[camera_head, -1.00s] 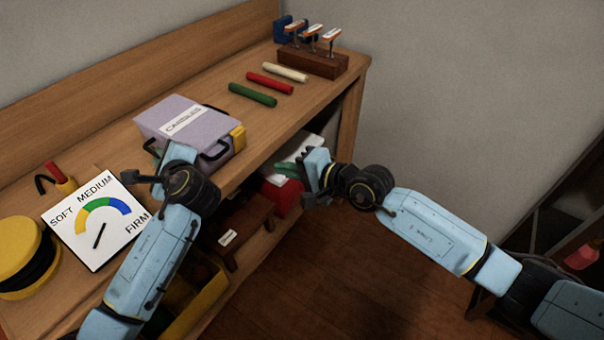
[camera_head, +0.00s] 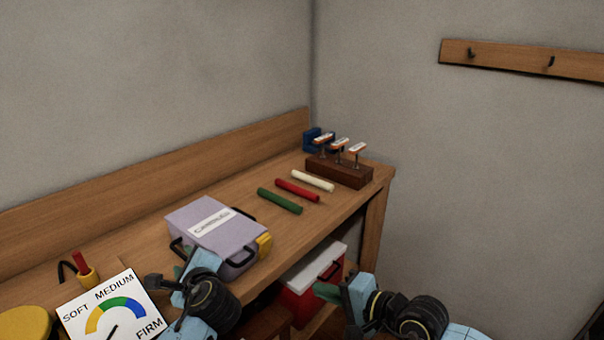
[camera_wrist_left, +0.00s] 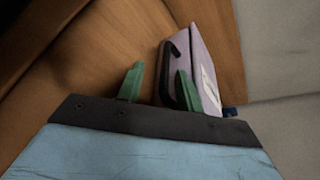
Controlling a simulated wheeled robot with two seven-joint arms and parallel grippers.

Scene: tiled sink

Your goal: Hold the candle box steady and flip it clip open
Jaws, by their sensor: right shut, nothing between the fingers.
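The lilac candle box (camera_head: 203,222), with a white label on its closed lid, sits on the wooden bench. A yellow clip (camera_head: 264,246) shows at its right end. Black handles stick out from its sides. My left gripper (camera_head: 186,266) is at the box's near left side. In the left wrist view, its green fingers (camera_wrist_left: 158,84) are apart, with a black handle (camera_wrist_left: 166,75) of the box close to the right finger; I cannot tell whether they touch. My right gripper (camera_head: 329,291) is shut and empty, right of the box and beyond the bench's front edge.
Green (camera_head: 279,201), red (camera_head: 297,190) and white (camera_head: 313,180) candles lie behind the box. A brown stand (camera_head: 340,171) is at the far end. A softness dial (camera_head: 112,310) stands at the left. A red container with a white lid (camera_head: 312,267) sits below the bench top.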

